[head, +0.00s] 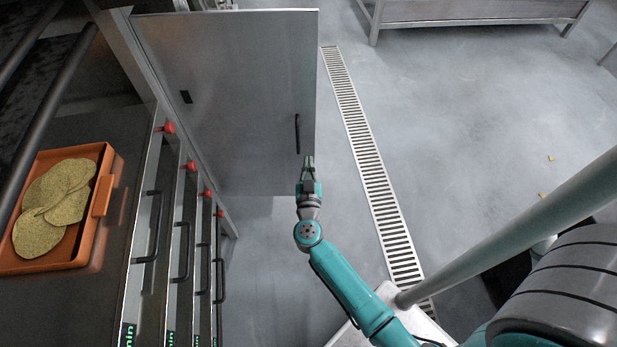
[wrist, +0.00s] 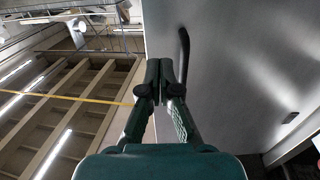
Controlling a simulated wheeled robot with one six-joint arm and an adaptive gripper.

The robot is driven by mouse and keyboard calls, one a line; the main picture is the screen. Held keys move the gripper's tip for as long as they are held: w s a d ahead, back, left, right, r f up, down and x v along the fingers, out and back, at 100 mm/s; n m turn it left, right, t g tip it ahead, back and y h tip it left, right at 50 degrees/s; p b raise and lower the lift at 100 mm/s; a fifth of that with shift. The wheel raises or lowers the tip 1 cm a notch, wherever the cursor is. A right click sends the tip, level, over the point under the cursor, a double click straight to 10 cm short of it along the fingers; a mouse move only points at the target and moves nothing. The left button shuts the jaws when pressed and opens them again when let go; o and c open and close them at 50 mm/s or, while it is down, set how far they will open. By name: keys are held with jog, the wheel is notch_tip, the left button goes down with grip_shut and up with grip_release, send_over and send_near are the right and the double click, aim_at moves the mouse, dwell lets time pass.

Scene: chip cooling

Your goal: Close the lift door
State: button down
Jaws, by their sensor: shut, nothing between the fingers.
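The lift door (head: 235,90) is a large flat grey metal panel, standing swung out from the lift frame at its left, so it is open. A dark vertical handle (head: 297,133) sits near its right edge. The door fills the right of the wrist view (wrist: 235,60), with the handle (wrist: 184,55) just beyond the fingertips. My gripper (head: 308,160) is just below the handle in the head view, near the door's free edge. Its fingers (wrist: 160,68) are shut together and empty. I cannot tell whether they touch the door.
An orange tray (head: 107,165) with several flat yellowish chips stands at the left. Stacked drawers with dark handles (head: 182,252) and red knobs line the left side. A floor drain grate (head: 365,150) runs right of the door. Open floor (head: 470,130) lies beyond it.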

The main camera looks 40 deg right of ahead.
aim_at(309, 143)
jog(key=shift+x, duration=2.85)
